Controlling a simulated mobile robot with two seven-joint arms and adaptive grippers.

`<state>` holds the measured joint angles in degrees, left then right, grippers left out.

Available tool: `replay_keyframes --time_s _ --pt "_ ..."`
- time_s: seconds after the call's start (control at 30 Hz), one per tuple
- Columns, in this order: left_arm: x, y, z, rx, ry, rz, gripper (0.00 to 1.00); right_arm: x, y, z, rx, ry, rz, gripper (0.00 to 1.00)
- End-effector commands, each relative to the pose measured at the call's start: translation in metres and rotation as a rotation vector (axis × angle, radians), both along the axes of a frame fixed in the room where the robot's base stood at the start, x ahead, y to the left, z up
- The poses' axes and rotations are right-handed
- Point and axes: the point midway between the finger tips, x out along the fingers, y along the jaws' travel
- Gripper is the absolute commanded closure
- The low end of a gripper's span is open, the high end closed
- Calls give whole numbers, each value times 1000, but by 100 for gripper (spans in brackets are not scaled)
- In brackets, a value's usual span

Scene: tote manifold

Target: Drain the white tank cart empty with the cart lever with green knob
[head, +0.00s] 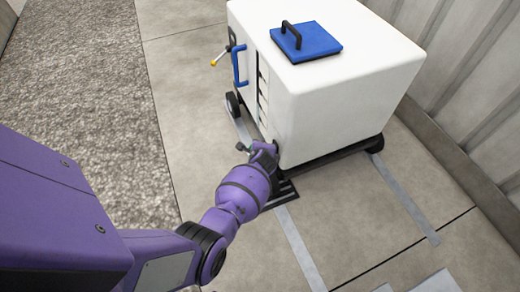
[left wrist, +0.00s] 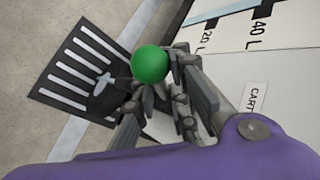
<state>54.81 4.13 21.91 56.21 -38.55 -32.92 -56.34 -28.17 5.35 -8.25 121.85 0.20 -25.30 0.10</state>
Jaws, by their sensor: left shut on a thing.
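The white tank cart (head: 345,85) stands on the paved floor, with a blue lid (head: 305,41) on top. My left gripper (head: 262,150) is at the low front corner of the cart. In the left wrist view, my left gripper (left wrist: 160,88) is shut on the lever's green knob (left wrist: 151,64), which sits between its fingers. The lever's shaft is mostly hidden by the fingers. Just beyond the knob, a dark outlet (left wrist: 108,96) lies over the slotted floor drain (left wrist: 82,70). A small pale bluish shape shows there; I cannot tell whether it is running water.
The cart's side carries 20 L and 40 L marks and a CART label (left wrist: 255,97). A blue handle (head: 240,66) and a yellow-tipped lever (head: 214,62) are higher on the cart. A ribbed wall (head: 465,75) stands at right. Gravel (head: 75,80) lies at left, with clear paving between.

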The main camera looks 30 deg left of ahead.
Motion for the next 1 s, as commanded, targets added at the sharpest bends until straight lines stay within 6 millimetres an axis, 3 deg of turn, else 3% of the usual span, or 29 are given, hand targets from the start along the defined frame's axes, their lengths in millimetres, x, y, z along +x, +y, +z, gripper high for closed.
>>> replay_keyframes --time_s 0.4,0.43,0.57,1.0 --pt "-2 0 -2 7 12 -1 100 -1 1 0 2 1 -6 60" --pt "-2 0 -2 7 11 -1 85 -1 1 0 2 1 -6 60" --pt "-2 0 -1 6 10 -1 70 -1 1 0 2 2 -6 60" --pt "-4 -2 4 6 5 1 70 -3 -1 0 0 5 -4 60"
